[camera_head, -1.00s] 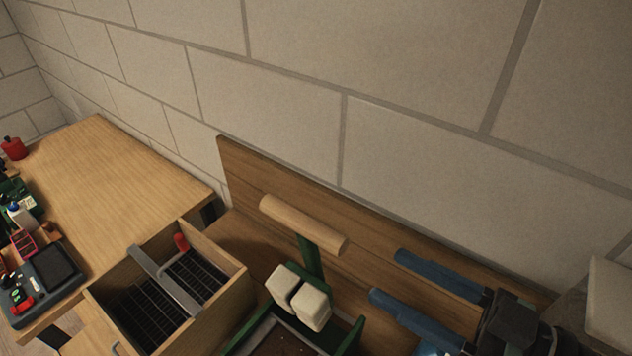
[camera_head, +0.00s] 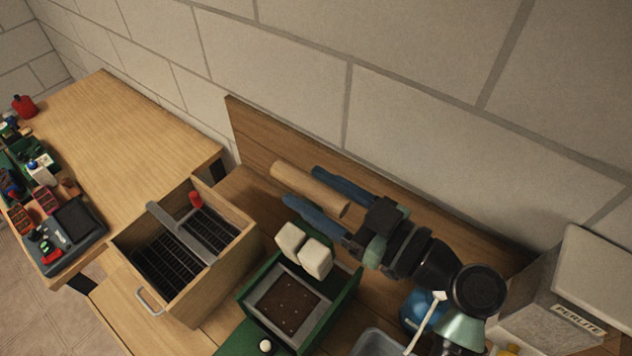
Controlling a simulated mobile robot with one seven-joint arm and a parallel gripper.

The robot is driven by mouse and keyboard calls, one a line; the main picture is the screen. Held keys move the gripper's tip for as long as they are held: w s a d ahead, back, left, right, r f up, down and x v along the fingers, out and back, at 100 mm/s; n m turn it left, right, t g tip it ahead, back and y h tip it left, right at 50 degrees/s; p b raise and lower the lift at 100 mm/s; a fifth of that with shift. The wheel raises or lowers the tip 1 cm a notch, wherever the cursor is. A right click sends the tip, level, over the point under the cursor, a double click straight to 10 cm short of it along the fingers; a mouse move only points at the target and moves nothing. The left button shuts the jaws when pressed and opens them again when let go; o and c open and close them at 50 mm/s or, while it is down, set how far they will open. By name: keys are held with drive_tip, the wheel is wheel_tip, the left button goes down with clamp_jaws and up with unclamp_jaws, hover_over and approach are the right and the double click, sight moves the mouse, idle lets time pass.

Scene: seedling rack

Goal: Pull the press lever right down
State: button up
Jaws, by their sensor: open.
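The press lever's wooden crossbar handle (camera_head: 312,188) is raised behind the green press frame (camera_head: 348,297). Two pale blocks (camera_head: 303,249) sit at the press head above a grey-rimmed tray of dark soil (camera_head: 289,300). My gripper (camera_head: 300,187) has two blue fingers, spread open. One finger shows behind the handle and the other in front, so the handle appears to lie between them. I cannot tell whether either finger touches it. The green lever arm below the handle is hidden by the near finger and the blocks.
A wooden box with dark slatted trays (camera_head: 134,243) and a grey bar stands left of the press. A perlite box (camera_head: 572,285) is at right. A wooden backboard (camera_head: 243,118) runs behind. A separate table (camera_head: 120,125) at left has clear room.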

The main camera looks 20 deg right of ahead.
clamp_jaws()
idle(0.3)
idle(1.1)
